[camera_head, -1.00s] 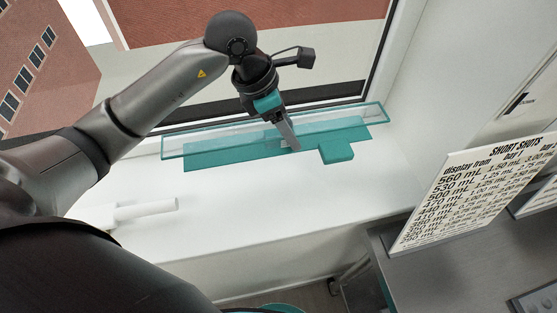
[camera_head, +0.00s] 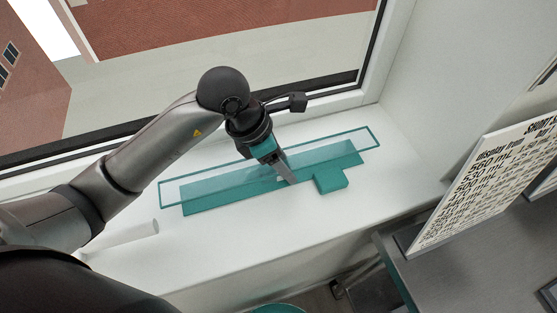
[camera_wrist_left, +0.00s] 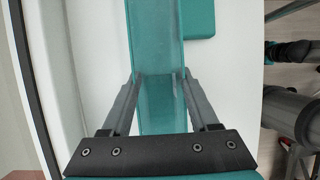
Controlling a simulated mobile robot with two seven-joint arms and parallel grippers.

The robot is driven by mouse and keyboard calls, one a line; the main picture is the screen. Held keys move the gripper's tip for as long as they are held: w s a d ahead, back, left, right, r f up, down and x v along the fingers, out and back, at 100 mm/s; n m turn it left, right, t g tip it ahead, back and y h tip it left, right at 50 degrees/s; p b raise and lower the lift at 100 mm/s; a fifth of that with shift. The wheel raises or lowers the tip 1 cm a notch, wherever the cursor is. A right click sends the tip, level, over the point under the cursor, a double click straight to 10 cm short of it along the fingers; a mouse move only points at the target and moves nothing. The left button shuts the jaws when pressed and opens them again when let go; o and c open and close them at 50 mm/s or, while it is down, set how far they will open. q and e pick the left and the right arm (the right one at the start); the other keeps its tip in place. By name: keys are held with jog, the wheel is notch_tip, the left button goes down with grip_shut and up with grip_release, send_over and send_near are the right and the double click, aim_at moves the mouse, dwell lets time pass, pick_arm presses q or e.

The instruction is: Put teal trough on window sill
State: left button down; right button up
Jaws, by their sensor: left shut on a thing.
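The teal trough (camera_head: 228,197) is long, with a clear rimmed part along its far side and a small block on its near right side. It lies lengthwise over the white window sill (camera_head: 395,190). I cannot tell whether its underside touches the sill. My left gripper (camera_head: 289,179) comes down on the trough near its middle and is shut on it. In the left wrist view the trough (camera_wrist_left: 157,35) runs between the two fingers (camera_wrist_left: 158,80), one on each side. My right gripper does not show.
A white cylinder (camera_head: 125,236) lies on the sill to the left, near my left arm. A price sign (camera_head: 480,190) stands on a grey metal table (camera_head: 450,265) at the right. The sill right of the trough is clear.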

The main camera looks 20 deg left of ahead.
aim_at(260, 170)
pick_arm(q)
jog(key=shift+s, duration=0.15)
jog(key=shift+c, duration=0.7)
grip_release()
jog(key=p+v, duration=0.1)
jog(key=v, duration=1.1)
